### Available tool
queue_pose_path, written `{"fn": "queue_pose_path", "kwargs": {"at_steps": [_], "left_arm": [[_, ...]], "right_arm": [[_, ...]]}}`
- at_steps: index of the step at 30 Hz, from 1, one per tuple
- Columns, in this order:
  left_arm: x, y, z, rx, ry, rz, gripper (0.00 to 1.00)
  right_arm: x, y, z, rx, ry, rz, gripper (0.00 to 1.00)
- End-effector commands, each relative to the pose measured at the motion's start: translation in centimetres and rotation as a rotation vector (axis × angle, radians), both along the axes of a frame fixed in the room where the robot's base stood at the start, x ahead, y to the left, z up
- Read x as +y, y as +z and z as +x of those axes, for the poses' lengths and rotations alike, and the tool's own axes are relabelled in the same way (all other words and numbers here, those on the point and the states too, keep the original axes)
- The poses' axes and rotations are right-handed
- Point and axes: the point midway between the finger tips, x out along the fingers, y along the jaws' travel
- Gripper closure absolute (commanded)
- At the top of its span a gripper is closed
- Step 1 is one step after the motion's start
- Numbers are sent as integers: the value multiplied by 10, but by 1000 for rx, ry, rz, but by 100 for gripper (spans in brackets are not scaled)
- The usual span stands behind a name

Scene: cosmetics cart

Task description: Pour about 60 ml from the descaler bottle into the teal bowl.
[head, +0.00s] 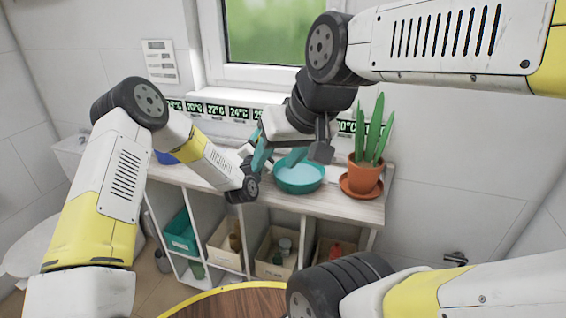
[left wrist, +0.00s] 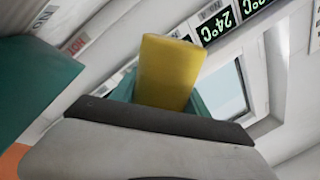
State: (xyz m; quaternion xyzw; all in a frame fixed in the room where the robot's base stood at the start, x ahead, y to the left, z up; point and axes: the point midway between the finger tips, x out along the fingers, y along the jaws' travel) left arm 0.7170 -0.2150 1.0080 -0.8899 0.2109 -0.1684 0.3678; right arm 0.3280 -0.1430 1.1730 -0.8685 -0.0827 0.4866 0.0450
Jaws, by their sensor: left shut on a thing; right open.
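The teal bowl (head: 299,180) stands upright on the wooden cart top. A teal bottle (head: 261,158), which I take as the descaler bottle, is left of the bowl, partly hidden by my arms. My left gripper (head: 252,164) is shut on it; its fingers are hard to make out. In the left wrist view, a yellow part (left wrist: 168,72) with teal beside it sticks up beyond the gripper. My right gripper (head: 320,140) is open above the bowl's right back side. A teal shape shows at the bowl's back; I cannot tell whether it is liquid. The bottle's mouth is hidden.
A blue item (head: 166,157) is at the left. Temperature labels (head: 215,109) line the back. Bins (head: 275,262) fill the shelves below. A round wooden table (head: 235,303) is in front.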

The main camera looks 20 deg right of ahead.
Motion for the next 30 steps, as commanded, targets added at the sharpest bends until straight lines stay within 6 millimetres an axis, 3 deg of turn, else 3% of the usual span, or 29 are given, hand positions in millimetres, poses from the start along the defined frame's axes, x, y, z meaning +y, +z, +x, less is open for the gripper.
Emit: {"fn": "queue_pose_path", "kwargs": {"at_steps": [15,30], "left_arm": [[13,-10,11,-204,1,257,100],[11,-18,9,-289,1,367,100]], "right_arm": [[0,0,0,0,0,0,47],[0,0,0,0,0,0,47]]}}
